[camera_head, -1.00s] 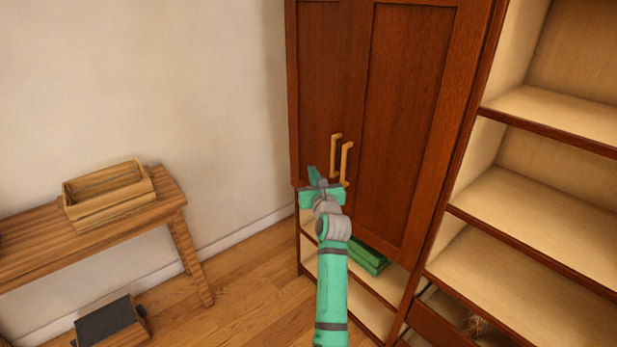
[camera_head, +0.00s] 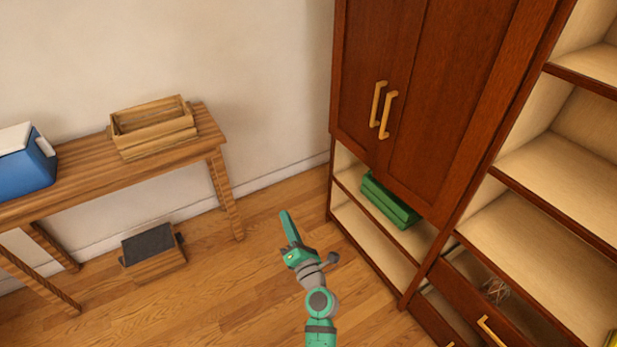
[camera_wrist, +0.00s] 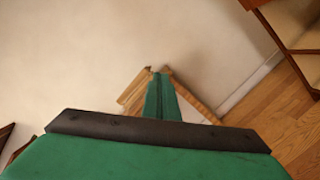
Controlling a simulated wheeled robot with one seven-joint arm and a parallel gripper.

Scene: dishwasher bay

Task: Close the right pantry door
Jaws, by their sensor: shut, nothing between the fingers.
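The right pantry door (camera_head: 448,100) is a dark red-brown panel with a vertical brass handle (camera_head: 388,115). My gripper (camera_head: 286,218) is shut and empty, low over the floor to the left of the cabinet, apart from both doors. In the wrist view the green fingers (camera_wrist: 160,95) are together and point toward the wall and the wooden table.
Below the doors, open shelves hold a green box (camera_head: 388,200). Open shelving (camera_head: 560,170) and drawers stand at right. At left, a wooden table (camera_head: 70,180) carries a wooden crate (camera_head: 152,130) and a blue cooler (camera_head: 25,160). A dark-topped box (camera_head: 152,250) sits on clear floor.

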